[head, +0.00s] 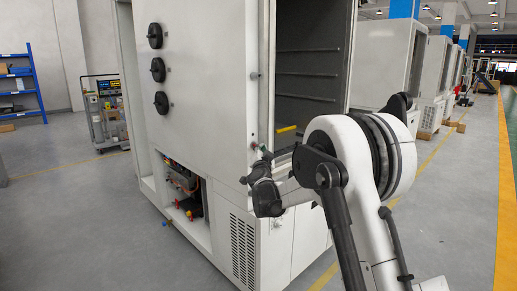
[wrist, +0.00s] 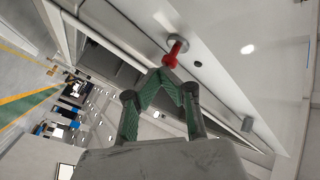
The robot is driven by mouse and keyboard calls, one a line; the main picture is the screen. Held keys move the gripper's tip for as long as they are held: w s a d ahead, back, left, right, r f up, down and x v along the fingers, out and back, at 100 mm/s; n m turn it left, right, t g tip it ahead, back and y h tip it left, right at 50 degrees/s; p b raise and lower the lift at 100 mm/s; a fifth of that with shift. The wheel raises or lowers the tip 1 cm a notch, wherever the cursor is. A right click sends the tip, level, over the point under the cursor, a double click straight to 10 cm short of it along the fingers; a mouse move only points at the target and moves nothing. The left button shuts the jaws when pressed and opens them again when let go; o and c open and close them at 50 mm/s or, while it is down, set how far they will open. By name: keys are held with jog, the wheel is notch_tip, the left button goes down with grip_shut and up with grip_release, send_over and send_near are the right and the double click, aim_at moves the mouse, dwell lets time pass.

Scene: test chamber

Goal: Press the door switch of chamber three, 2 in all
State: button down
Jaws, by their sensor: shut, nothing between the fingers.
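A red switch (wrist: 174,53) on a round grey base sticks out from the white chamber frame in the wrist view. In the head view it is a tiny red spot (head: 252,146) on the front edge of the white chamber (head: 213,100). My gripper (wrist: 162,74) is shut and empty, its green finger pads meeting at the tip. The fingertips are right at the red switch's outer end; I cannot tell whether they touch. In the head view my gripper (head: 262,149) is small and partly hidden by my own arm.
The chamber stands open, with a dark interior (head: 305,80) and a yellow bar (head: 286,129) inside. Several black round ports (head: 155,36) line the side panel. A cart (head: 105,110) stands at left; floor there is clear.

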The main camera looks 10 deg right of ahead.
jog(key=shift+s+d, duration=0.3)
jog(key=shift+s, duration=0.2)
jog(key=s+d, duration=0.1)
jog(key=s, duration=0.1)
jog(key=s+d, duration=0.2)
jog(key=shift+b, duration=0.3)
dwell(0.6)
